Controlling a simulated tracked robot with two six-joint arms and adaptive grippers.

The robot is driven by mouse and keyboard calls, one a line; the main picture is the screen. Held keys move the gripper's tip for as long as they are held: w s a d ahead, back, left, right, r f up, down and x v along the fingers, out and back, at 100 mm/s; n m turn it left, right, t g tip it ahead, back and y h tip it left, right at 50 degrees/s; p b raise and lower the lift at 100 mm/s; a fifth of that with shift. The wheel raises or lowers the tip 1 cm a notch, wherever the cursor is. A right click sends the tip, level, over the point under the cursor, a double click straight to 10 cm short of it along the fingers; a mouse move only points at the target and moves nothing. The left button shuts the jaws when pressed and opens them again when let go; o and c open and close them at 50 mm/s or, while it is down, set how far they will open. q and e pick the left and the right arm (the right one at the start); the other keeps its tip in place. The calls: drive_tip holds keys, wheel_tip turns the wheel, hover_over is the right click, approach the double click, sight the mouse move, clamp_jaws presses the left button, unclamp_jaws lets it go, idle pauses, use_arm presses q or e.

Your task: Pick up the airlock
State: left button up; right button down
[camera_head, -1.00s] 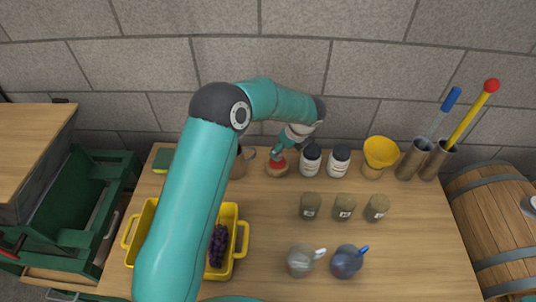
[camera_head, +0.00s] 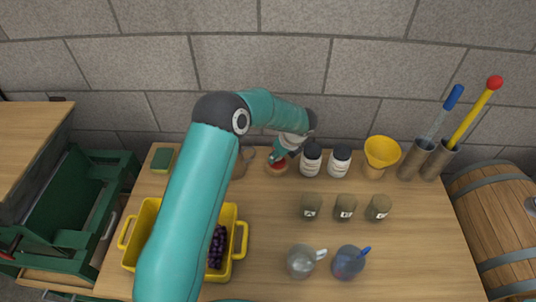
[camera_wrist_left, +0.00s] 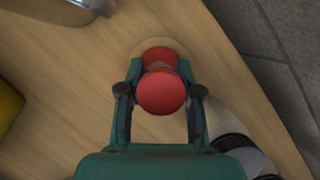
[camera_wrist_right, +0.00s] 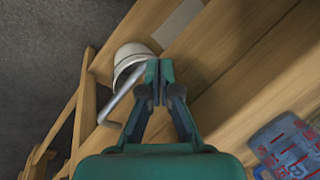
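The airlock (camera_wrist_left: 162,92) is a red, rounded, two-lobed piece in the left wrist view. It stands on a round pale wooden base. In the head view a little of its red (camera_head: 277,162) shows at the back of the table, partly hidden by my gripper. My left gripper (camera_head: 279,156) is down at it. In the left wrist view its two fingers (camera_wrist_left: 160,68) lie against both sides of the red piece and look closed on it. My right gripper (camera_wrist_right: 157,92) is shut and empty in the right wrist view; it is not in the head view.
A yellow funnel (camera_head: 381,152), several small brown jars (camera_head: 345,207), two jugs (camera_head: 301,262) and a yellow crate (camera_head: 243,240) stand around.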

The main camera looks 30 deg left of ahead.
use_arm(q)
clamp_jaws()
drive_tip(key=shift+r, duration=0.1)
